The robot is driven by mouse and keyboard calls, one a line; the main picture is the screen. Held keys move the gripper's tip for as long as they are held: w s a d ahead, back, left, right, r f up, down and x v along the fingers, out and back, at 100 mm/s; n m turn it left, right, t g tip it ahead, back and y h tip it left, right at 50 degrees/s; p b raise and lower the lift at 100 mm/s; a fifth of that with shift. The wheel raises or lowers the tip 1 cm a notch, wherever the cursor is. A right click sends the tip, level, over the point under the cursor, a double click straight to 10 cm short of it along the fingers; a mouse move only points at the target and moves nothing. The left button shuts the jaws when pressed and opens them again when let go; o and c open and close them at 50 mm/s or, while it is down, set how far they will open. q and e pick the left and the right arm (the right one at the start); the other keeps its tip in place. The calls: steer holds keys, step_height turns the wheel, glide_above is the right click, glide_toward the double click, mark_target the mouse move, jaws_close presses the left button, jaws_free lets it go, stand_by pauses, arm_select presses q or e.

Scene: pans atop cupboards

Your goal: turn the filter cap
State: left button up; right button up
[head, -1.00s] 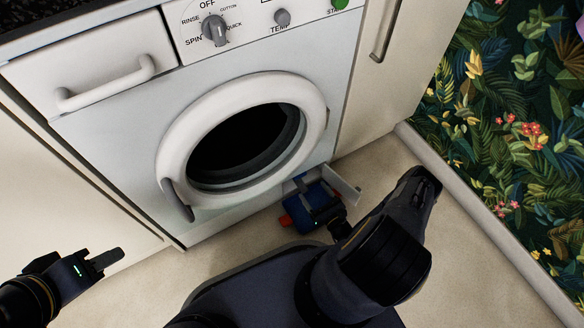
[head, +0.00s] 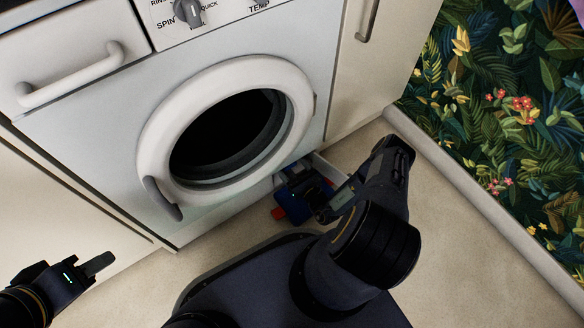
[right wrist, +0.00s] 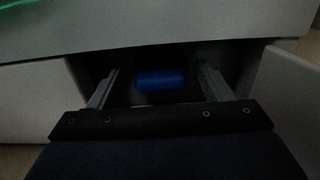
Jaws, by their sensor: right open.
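The filter cap looks like a blue, roughly cylindrical piece (right wrist: 160,79) inside the dark opening low on the washing machine, in the right wrist view. My right gripper (right wrist: 160,70) is open. Its two fingers reach into the opening on either side of the cap, apart from it in the picture. In the head view the washing machine's open low hatch (head: 325,168) shows partly, and my right arm hides much of it. My left gripper (head: 97,263) is at the lower left, away from the machine; its jaw opening is unclear.
The washing machine's round door ring (head: 150,130) is above the hatch. Blue and red parts (head: 278,213) show low by the hatch in the head view. A patterned wall (head: 490,110) is on the right. Bare floor (head: 455,235) lies between it and my right arm.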

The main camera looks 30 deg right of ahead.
steer(key=c, duration=1)
